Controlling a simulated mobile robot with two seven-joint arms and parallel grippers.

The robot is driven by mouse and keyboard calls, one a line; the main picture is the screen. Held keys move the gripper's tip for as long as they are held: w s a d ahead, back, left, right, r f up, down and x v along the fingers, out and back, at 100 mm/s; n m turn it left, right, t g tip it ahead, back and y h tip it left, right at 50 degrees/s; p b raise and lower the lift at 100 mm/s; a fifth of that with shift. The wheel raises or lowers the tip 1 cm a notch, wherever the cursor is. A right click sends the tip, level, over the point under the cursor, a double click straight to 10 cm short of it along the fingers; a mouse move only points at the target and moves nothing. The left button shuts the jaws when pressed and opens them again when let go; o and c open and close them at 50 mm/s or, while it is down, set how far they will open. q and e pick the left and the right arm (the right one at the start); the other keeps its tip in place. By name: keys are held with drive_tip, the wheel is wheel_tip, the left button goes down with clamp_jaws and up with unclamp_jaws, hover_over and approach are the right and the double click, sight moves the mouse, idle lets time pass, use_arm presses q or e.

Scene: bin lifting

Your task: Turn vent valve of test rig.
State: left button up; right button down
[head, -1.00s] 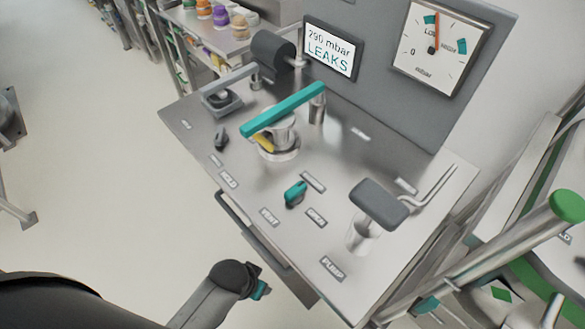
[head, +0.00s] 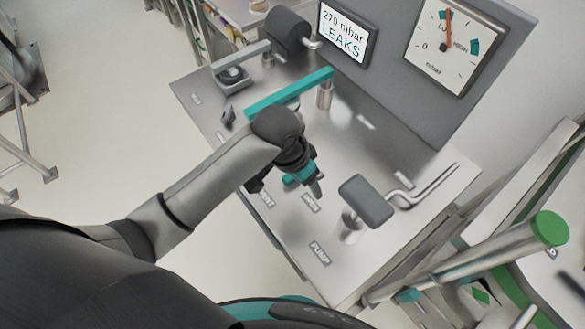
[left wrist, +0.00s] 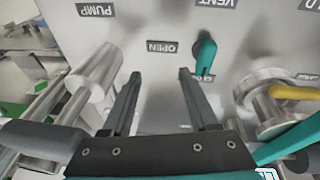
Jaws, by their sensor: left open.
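The vent valve is a small teal lever knob (left wrist: 205,52) on the rig's metal panel (head: 375,150), beside the VENT and OPEN labels in the left wrist view. My left gripper (left wrist: 158,74) is open, its two fingers pointing at the panel with the OPEN label between their tips. The knob is just outside the right-hand finger in that view, not between the fingers. In the head view the left gripper (head: 312,188) hangs over the valve area and largely hides the knob. My right gripper is not in view.
The grey pump pad (head: 366,201) stands right of the gripper. A teal clamp bar (head: 290,93) lies behind it, with a yellow lever (left wrist: 295,92) near it. The display (head: 347,35) reads 270 mbar LEAKS, next to a dial gauge (head: 455,45).

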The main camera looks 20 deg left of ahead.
use_arm(q)
drive_tip(key=w+a+r+m+g+y+p, duration=0.1)
drive_tip(key=w+a+r+g+y, duration=0.15)
drive_tip(key=w+a+r, duration=0.4)
drive_tip(key=shift+t, duration=0.45)
drive_tip(key=f, duration=0.4)
drive_tip(key=d+f+b, duration=0.1)
drive_tip(key=f, duration=0.4)
drive_tip(key=s+d+f+b, duration=0.1)
drive_tip(key=f, duration=0.3)
drive_tip(key=shift+f, duration=0.35)
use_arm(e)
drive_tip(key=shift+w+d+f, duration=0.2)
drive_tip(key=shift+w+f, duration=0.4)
use_arm(q)
drive_tip(key=shift+c, duration=0.2)
clamp_jaws()
